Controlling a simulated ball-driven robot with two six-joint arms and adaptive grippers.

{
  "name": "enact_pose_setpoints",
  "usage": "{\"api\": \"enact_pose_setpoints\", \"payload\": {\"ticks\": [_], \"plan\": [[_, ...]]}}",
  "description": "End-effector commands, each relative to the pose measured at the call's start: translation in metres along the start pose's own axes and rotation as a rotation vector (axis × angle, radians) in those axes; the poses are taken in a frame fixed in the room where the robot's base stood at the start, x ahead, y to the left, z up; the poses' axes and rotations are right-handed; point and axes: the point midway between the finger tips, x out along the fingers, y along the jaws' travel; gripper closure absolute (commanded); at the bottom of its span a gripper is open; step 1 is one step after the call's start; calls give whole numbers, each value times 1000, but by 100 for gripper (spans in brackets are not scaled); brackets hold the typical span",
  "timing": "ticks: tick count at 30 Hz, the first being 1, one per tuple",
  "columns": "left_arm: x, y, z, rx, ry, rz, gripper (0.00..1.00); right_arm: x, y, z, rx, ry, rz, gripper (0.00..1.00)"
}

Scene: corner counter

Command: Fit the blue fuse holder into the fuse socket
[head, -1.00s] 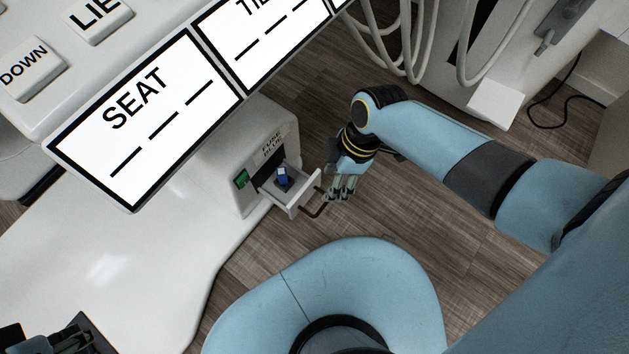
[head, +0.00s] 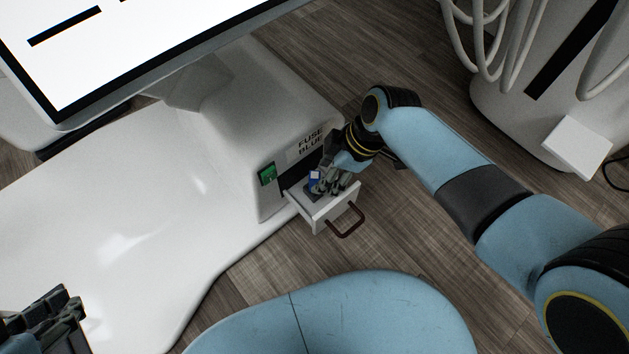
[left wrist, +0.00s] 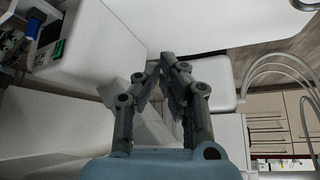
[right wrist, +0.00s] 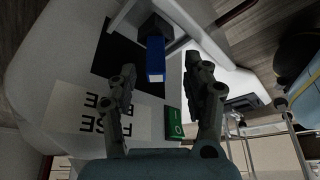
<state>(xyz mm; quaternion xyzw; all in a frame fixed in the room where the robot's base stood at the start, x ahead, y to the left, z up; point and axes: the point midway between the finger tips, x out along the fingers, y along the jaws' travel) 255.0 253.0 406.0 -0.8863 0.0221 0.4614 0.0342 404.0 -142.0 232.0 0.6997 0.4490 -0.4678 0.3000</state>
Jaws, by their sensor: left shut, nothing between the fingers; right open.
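The blue fuse holder (head: 314,176) stands in the small pulled-out white drawer (head: 325,213) below the FUSE BLUE label. In the right wrist view the blue fuse holder (right wrist: 155,58) rises from a dark block (right wrist: 154,27), which looks like the socket. I cannot tell how deep it sits. My right gripper (head: 332,181) is at the drawer, right beside the holder. It is open, and in the right wrist view its fingers (right wrist: 158,75) lie either side of the blue piece. My left gripper (head: 72,302) is shut and empty, far from the drawer; its fingertips (left wrist: 168,64) meet in its wrist view.
A brown handle (head: 349,222) sticks out from the drawer front. A large white screen (head: 120,50) overhangs the white counter (head: 140,230). Hoses (head: 510,50) hang at the upper right.

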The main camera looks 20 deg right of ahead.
Motion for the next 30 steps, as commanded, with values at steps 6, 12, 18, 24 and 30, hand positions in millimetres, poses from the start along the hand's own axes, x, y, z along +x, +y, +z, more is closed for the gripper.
{"api": "enact_pose_setpoints", "payload": {"ticks": [6, 12, 18, 24, 30], "plan": [[7, 1, 6, 1, 45, -2, 100, 7, 1, -1, 1, 0, -1, 50], [19, 3, 18, 6, 170, -6, 100, 23, 1, -2, 2, -1, -3, 50], [22, 6, 29, 14, 311, -6, 100, 37, 4, -4, 2, -1, -3, 50], [16, 8, -1, 29, 510, -7, 100, 51, 4, -4, 2, -1, -3, 50], [10, 8, -12, 35, 584, -7, 100, 54, 5, -6, 1, 0, 0, 50]]}}
